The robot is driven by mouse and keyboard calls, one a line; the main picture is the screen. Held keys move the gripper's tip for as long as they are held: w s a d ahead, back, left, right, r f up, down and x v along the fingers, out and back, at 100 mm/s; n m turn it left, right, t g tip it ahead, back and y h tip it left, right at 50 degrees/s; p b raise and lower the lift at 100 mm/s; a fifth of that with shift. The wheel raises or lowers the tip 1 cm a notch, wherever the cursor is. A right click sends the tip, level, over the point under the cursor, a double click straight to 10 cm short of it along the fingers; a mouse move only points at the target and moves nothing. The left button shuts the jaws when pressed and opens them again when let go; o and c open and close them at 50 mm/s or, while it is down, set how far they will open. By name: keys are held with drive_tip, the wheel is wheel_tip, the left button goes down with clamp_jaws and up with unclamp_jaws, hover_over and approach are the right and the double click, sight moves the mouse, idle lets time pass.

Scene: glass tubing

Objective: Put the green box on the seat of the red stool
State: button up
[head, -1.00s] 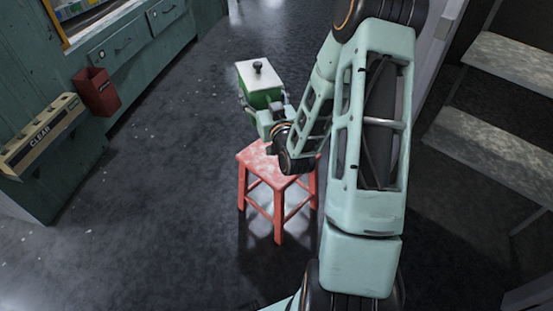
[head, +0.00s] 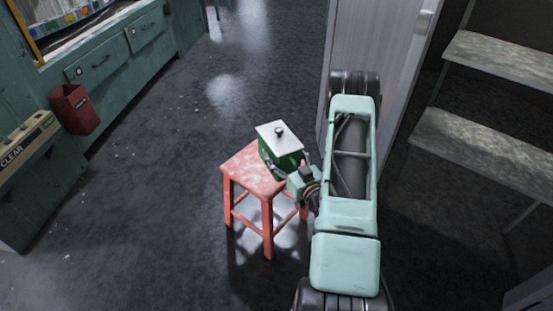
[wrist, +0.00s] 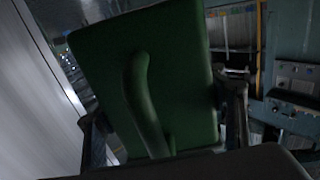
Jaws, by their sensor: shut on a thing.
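The green box (head: 284,158) has a white lid with a dark knob. In the head view it is over the right back part of the red stool's (head: 246,171) seat. I cannot tell whether its base touches the seat. My gripper (head: 291,179) is at the box's near right side, partly hidden by my arm. In the wrist view the box's green side (wrist: 185,75) with a curved handle (wrist: 143,100) fills the middle. My gripper's fingers (wrist: 165,130) show on both sides of it, shut on the box.
A teal cabinet (head: 120,70) with drawers stands at the left, with a red bin (head: 75,108) and a tray marked CLEAR (head: 25,138). Metal shelves (head: 480,145) stand at the right, near a pale panel (head: 375,50). The floor left of the stool is clear.

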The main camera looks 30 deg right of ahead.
drive_tip(key=w+f, duration=0.1)
drive_tip(key=w, duration=0.1)
drive_tip(key=w+f+b, duration=0.1)
drive_tip(key=w, duration=0.2)
drive_tip(key=w+a+f, duration=0.1)
drive_tip(key=w, duration=0.1)
drive_tip(key=shift+w+f+b, duration=0.15)
drive_tip(key=shift+w+b, duration=0.05)
drive_tip(key=shift+b, duration=0.15)
drive_tip(key=shift+w+a+f+b, duration=0.1)
drive_tip(key=shift+w+f+b, duration=0.5)
drive_tip(key=shift+f, duration=0.75)
drive_tip(key=shift+w+a+f+b, duration=0.1)
drive_tip(key=shift+w+f+b, duration=0.25)
drive_tip(key=shift+w+f, duration=0.8)
drive_tip(key=shift+w+f+b, duration=0.45)
drive_tip(key=shift+w+f, duration=0.05)
drive_tip(key=shift+f, duration=1.1)
drive_tip(key=shift+f, duration=0.1)
drive_tip(key=shift+f, duration=0.15)
drive_tip(key=o, duration=2.1)
drive_tip(key=shift+s+f, duration=0.1)
drive_tip(key=shift+c, duration=0.2)
